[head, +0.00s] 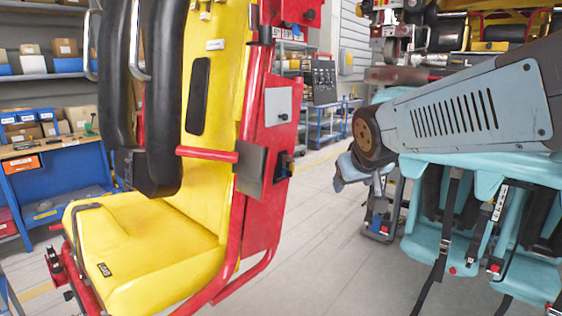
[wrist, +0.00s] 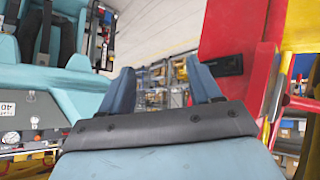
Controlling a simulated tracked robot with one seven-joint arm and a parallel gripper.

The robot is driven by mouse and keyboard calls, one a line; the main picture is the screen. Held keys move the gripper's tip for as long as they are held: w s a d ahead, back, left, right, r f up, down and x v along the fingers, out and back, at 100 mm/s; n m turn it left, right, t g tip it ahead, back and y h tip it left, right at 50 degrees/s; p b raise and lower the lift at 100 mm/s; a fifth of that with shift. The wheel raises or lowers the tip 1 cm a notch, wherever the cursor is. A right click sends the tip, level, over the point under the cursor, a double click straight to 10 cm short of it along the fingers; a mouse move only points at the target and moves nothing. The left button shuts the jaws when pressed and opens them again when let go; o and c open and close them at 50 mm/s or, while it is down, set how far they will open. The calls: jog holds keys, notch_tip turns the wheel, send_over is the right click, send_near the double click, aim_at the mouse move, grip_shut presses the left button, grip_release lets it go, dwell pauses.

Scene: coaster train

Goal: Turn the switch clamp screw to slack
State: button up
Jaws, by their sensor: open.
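My gripper (wrist: 163,84) shows in the wrist view as two blue fingers spread apart with nothing between them. In the head view, part of it (head: 350,172) shows below my arm, to the right of the red seat frame and apart from it. A small dark fitting (head: 283,167), perhaps the switch, sits on the edge of the red side panel (head: 262,215) behind the yellow seat. I cannot make out its clamp screw. In the wrist view the red panel (wrist: 225,35) stands right of my fingers, with a dark slot (wrist: 229,65) in it.
The yellow seat (head: 150,235) with black restraints fills the left of the head view. Turquoise seats (head: 425,240) with black straps stand at the right, under my arm. Bare floor (head: 320,235) lies between. A blue workbench (head: 45,185) and shelves are at far left.

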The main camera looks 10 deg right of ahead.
jog(key=w+d+r+n+t, duration=0.1)
jog(key=w+d+n+t, duration=0.3)
jog(key=w, duration=0.9)
jog(key=n+t+y, duration=0.2)
jog(key=n+y, duration=0.3)
jog(key=y, duration=0.8)
send_near(291, 160)
jog(key=x, duration=0.9)
jog(key=shift+r, duration=0.1)
grip_shut()
jog(key=shift+a, duration=0.1)
